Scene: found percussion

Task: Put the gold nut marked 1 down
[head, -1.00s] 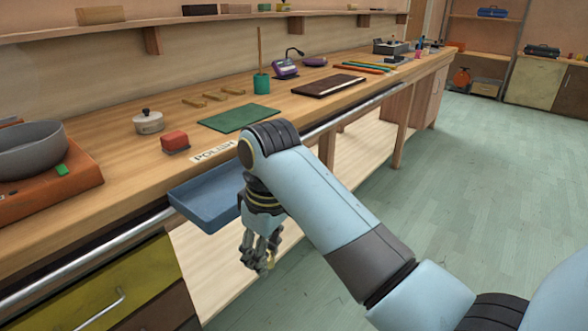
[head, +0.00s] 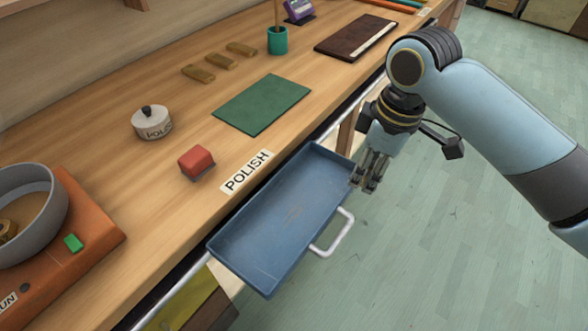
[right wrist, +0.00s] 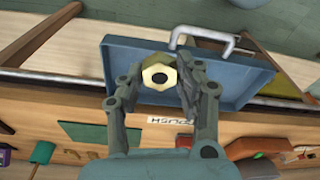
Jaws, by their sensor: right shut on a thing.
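The gold nut (right wrist: 158,76) is a pale gold hexagon with a dark hole. It sits between the fingers of my right gripper (right wrist: 158,85) in the right wrist view; no number can be read on it. In the head view my right gripper (head: 368,178) points down beside the far right end of the blue drawer tray (head: 262,276), and the nut cannot be made out there. In the wrist view the blue tray (right wrist: 115,55) lies behind the nut. My left gripper is not in view.
The tray's white handle (head: 338,238) sticks out toward the floor. On the bench are a POLISH label (head: 246,172), red block (head: 196,160), green mat (head: 262,105), lidded pot (head: 152,122) and grey bowl (head: 52,215) on an orange base (head: 95,250). The visible tray floor is clear.

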